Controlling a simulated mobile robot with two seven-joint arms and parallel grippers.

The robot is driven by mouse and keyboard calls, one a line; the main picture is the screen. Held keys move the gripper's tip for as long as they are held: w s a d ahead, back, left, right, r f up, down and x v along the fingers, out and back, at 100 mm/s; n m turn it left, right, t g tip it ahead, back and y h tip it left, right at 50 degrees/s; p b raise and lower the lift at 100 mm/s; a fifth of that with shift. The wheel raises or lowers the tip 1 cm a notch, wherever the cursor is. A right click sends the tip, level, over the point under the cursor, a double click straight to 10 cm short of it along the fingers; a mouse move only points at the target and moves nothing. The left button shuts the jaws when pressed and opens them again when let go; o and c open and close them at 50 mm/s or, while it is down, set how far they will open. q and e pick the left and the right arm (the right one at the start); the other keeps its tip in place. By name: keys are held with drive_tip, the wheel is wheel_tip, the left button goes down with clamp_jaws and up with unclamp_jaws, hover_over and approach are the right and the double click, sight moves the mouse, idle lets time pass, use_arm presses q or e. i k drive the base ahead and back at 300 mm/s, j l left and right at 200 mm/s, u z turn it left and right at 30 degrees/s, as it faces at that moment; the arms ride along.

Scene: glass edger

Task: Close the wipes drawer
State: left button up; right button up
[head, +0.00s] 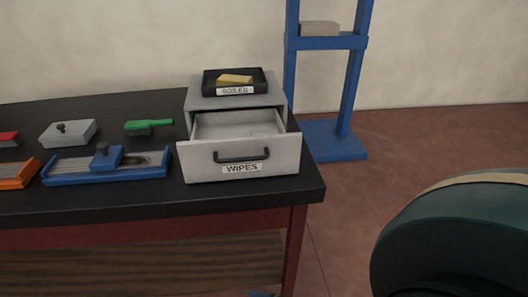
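The wipes drawer (203,165) is a light grey drawer with a dark bar handle (242,155) and a label reading WIPES. It is pulled out toward me from its grey cabinet (280,95), so its inside shows and looks largely empty. The cabinet stands at the right end of a black-topped bench (130,203). Neither of my grippers shows in the head view.
A black tray labelled SOILED (262,76) with a yellow piece sits on the cabinet. A blue tool (105,165), a grey block (68,131) and a green brush (148,126) lie left. A blue stand (330,140) is behind; a dark green rounded object (450,240) is right.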

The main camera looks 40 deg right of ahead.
sight(221, 146)
drive_tip(key=z, duration=0.95)
